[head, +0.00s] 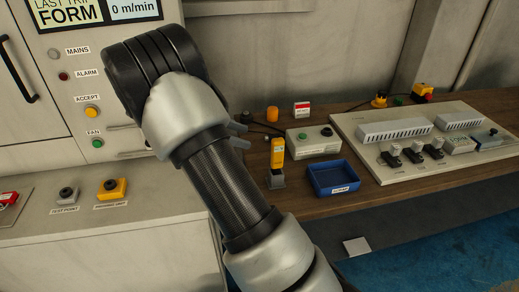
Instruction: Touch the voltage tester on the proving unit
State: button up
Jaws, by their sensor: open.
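The voltage tester appears to be the yellow upright tool (278,151) standing in a small grey holder (277,179) on the wooden bench. The proving unit (112,192) is a yellow block with a dark round top, on the pale ledge at the left, above its label. My gripper (241,135) shows only in part behind my arm. Its two grey fingers are apart, with nothing seen between them. They point right, to the left of the tester and apart from it in the picture. The gripper's base is hidden by my arm.
A grey test point (67,193) sits left of the proving unit, with a red device (7,200) farther left. A blue tray (333,178), a button box (313,142) and a large terminal panel (425,140) occupy the wooden bench (300,200). My arm crosses the middle.

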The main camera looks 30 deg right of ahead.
aim_at(272, 145)
jog(key=shift+n+h, duration=0.6)
jog(key=shift+h, duration=0.2)
jog(key=d+f, duration=0.2)
jog(key=d, duration=0.1)
jog(key=d+f+b, duration=0.1)
jog(key=d+f, duration=0.1)
jog(key=d, duration=0.2)
jog(key=s+d+f, duration=0.1)
jog(key=d+f, duration=0.2)
jog(key=shift+d+b, duration=0.25)
jog(key=shift+b, duration=0.05)
jog(key=shift+s+r+b+x, duration=0.1)
jog(key=shift+r+b+x, duration=0.1)
jog(key=shift+x, duration=1.15)
jog(key=shift+s+r+b+x, duration=0.15)
jog(key=shift+x, duration=1.2)
grip_shut()
